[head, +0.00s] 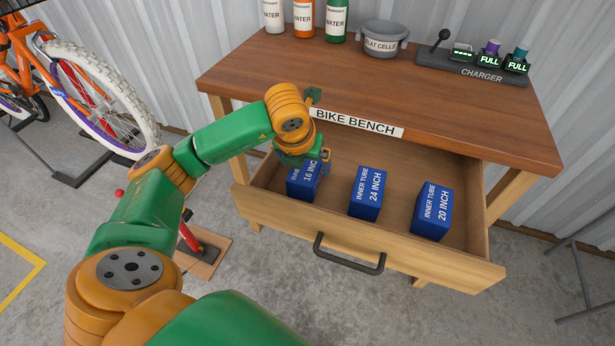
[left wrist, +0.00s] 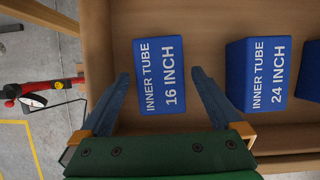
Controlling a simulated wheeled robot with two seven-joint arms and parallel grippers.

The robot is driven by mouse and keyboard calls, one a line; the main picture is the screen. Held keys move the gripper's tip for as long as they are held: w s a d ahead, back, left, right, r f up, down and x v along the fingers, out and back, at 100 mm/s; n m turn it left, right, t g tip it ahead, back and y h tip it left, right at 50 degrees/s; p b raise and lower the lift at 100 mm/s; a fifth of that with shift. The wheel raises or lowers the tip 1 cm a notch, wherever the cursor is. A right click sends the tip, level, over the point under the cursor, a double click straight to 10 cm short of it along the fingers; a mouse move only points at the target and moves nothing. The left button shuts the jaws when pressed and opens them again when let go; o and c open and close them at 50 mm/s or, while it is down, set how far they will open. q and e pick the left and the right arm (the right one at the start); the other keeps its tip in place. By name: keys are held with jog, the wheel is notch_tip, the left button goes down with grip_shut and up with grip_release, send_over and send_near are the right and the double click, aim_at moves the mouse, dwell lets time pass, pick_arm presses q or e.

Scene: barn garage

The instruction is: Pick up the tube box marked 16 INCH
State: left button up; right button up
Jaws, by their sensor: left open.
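The blue tube box marked 16 INCH (head: 302,185) stands at the left end of the open drawer (head: 400,248), partly hidden by my left gripper in the head view. In the left wrist view the 16 INCH box (left wrist: 161,75) lies ahead, between the two fingers. My left gripper (left wrist: 160,80) is open, with a finger on each side of the box and a visible gap to it. In the head view the left gripper (head: 318,160) is over the box's upper part. My right gripper is not in view.
Boxes marked 24 INCH (head: 366,193) and 20 INCH (head: 432,211) stand to the right in the drawer. The bench top (head: 380,90) overhangs the drawer's back. Bottles, a grey pot (head: 384,38) and a charger (head: 472,68) stand on it. A bike (head: 85,95) is at left.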

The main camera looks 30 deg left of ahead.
aim_at(306, 166)
pick_arm(q)
jog(key=x, duration=0.4)
jog(key=shift+w, duration=0.1)
jog(key=shift+f, duration=0.3)
dwell(0.4)
jog(key=c, duration=1.4)
jog(key=shift+r, duration=0.1)
